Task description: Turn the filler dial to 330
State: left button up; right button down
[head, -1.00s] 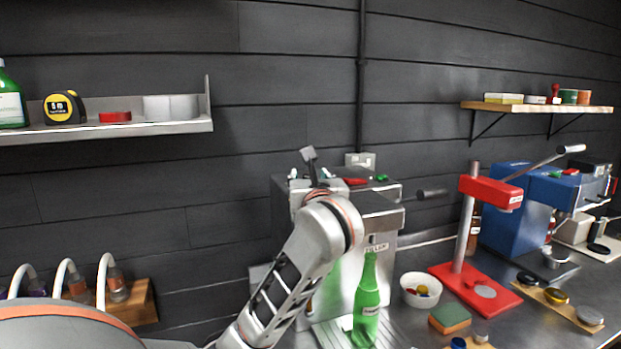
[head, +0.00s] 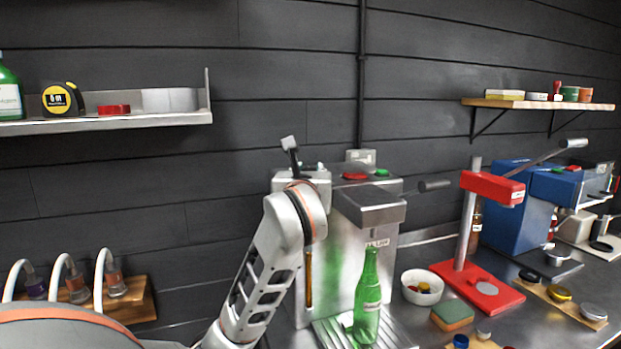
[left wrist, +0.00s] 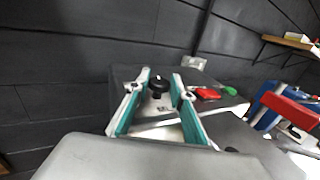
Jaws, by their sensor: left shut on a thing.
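The filler (head: 345,265) is a steel machine against the dark wall, with a label on its front. Its dial, a black round knob (left wrist: 158,84), shows on the machine's top in the left wrist view. My left gripper (left wrist: 161,80) is shut on the knob, with one teal-lined finger on each side of it. In the head view my left arm comes up to the filler's top left and largely hides the fingers and the dial. No dial marks can be read. My right gripper is in neither view.
A red button (head: 355,176) and a green one (head: 381,172) sit on the filler's top, right of the dial. A green bottle (head: 367,300) stands at its front. A white bowl (head: 422,298) and red press (head: 490,187) are to the right.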

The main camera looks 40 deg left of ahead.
pick_arm(q)
jog(key=m+t+h+b, duration=0.1)
jog(key=h+b, duration=0.1)
jog(key=m+t+h+b, duration=0.1)
jog(key=m+h, duration=0.1)
jog(key=h, duration=0.1)
jog(key=m+t+h+b, duration=0.1)
jog(key=m+h+b, duration=0.1)
jog(key=shift+s+a+f+h+b, duration=0.1)
jog(key=shift+a+f+h+b, duration=0.2)
jog(key=shift+a+f+b, duration=0.05)
jog(key=shift+m+t+h+b, duration=0.3)
jog(key=shift+m+h+b, duration=0.15)
jog(key=shift+h, duration=0.25)
jog(key=m+h, duration=0.1)
jog(key=m+h+b, duration=0.1)
jog(key=h, duration=0.1)
jog(key=shift+a+r, duration=0.15)
jog(key=shift+a, duration=0.05)
jog(key=shift+r+m+h+b, duration=0.1)
jog(key=shift+m+h+b, duration=0.4)
jog(key=shift+h, duration=0.3)
jog(key=shift+a+m+h, duration=0.1)
jog(key=shift+m+h, duration=0.45)
jog(key=shift+h, duration=0.05)
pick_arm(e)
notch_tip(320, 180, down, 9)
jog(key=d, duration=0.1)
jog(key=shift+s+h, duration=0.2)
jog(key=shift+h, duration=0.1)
